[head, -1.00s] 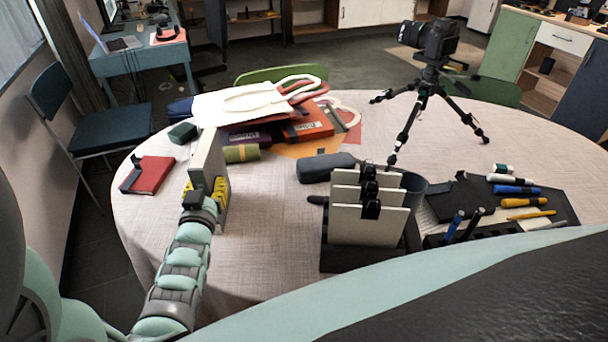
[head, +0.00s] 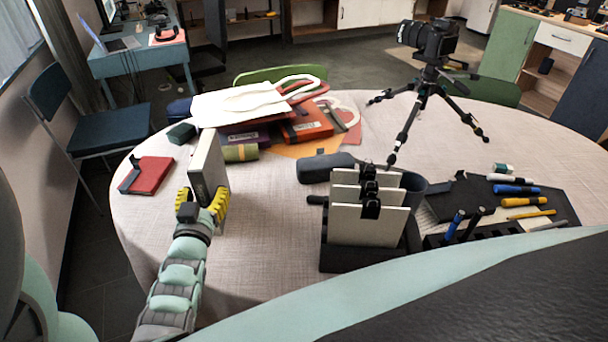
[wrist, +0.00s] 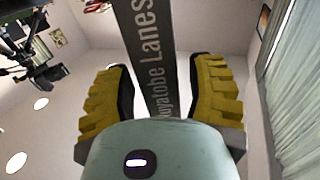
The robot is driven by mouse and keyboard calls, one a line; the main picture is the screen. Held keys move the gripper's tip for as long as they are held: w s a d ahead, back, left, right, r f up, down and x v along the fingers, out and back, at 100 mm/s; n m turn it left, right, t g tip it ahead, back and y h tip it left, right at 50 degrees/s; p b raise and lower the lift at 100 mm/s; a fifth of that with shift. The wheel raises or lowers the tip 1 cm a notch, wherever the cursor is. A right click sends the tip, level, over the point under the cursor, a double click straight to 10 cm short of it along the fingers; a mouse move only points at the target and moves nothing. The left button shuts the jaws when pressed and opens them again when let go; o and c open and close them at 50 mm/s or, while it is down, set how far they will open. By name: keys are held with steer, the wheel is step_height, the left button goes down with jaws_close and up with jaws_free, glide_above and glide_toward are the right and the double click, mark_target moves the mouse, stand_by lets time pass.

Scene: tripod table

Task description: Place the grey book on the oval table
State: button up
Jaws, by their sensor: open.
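The grey book (head: 209,165) stands upright near the left side of the oval table (head: 268,225) in the head view, its pages pale and its spine dark grey. My gripper (head: 202,197) is open, with one yellow finger on each side of the book's near lower part. In the wrist view the lettered dark spine (wrist: 150,55) rises between the spread fingers of my gripper (wrist: 161,85), with a gap visible on both sides. The book's bottom edge is partly hidden by my gripper, so its contact with the table is hard to see.
A red book (head: 151,175) lies at the table's left edge. A pile of books and folders (head: 255,115) lies behind. A dark rack (head: 368,260) with pale panels stands to the right, beyond clear tablecloth. A tripod with a camera (head: 435,40) stands at the back right.

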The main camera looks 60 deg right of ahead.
steer(key=b+v, duration=0.1)
steer(key=v, duration=0.8)
